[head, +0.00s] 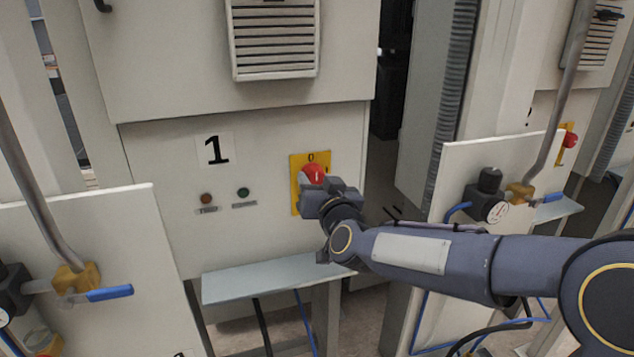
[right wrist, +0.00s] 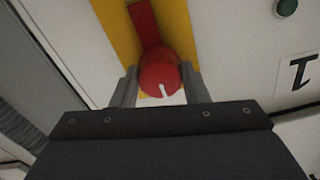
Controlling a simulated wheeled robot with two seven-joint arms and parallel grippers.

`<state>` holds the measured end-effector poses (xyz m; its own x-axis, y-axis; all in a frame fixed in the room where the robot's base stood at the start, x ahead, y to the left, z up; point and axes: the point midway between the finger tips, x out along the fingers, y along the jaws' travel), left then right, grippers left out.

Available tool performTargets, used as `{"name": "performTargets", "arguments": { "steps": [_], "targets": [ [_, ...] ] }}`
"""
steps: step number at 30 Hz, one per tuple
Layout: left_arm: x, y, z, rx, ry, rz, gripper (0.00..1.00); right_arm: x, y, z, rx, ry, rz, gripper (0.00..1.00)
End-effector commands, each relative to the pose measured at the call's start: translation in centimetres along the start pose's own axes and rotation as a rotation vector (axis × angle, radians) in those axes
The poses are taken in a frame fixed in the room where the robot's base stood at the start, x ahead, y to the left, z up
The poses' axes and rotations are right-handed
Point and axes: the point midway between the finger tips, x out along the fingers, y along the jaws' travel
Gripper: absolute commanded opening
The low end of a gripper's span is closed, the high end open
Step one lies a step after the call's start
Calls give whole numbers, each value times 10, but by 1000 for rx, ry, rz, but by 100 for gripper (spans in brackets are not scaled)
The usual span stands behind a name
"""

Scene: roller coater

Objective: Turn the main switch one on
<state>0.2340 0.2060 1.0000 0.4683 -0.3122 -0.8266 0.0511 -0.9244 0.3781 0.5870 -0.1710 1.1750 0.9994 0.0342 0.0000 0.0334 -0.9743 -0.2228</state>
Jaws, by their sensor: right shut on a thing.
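The main switch one (head: 313,172) is a red rotary knob on a yellow plate (head: 296,185) on the grey cabinet panel, right of the black number 1. A "0" is printed at the plate's top. In the right wrist view, the red knob (right wrist: 160,76) with a white line on its face sits between the two fingers of my right gripper (right wrist: 158,84). The gripper is shut on it, one finger at each side. In the head view, my right gripper (head: 315,186) covers the knob's lower part and some of the plate. My left gripper is out of view.
A red lamp (head: 207,199) and a green lamp (head: 243,192) sit left of the switch. A pale shelf (head: 262,280) juts out below. A pressure gauge (head: 497,211) and a blue-handled valve (head: 548,199) stand at right, near my right arm.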

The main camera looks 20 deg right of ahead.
Motion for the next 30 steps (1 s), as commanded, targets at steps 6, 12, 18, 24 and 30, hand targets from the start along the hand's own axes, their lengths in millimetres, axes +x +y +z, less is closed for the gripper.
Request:
{"name": "performTargets", "arguments": {
  "steps": [6,12,18,24,30],
  "targets": [
    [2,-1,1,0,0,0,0,0,0,1,15,0,0,18],
    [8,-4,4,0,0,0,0,0,1,2,90,1,0,18],
    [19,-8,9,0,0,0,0,0,1,3,235,2,0,18],
    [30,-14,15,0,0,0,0,0,1,3,424,2,0,18],
    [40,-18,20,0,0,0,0,0,1,3,614,0,0,18]
  ]
}}
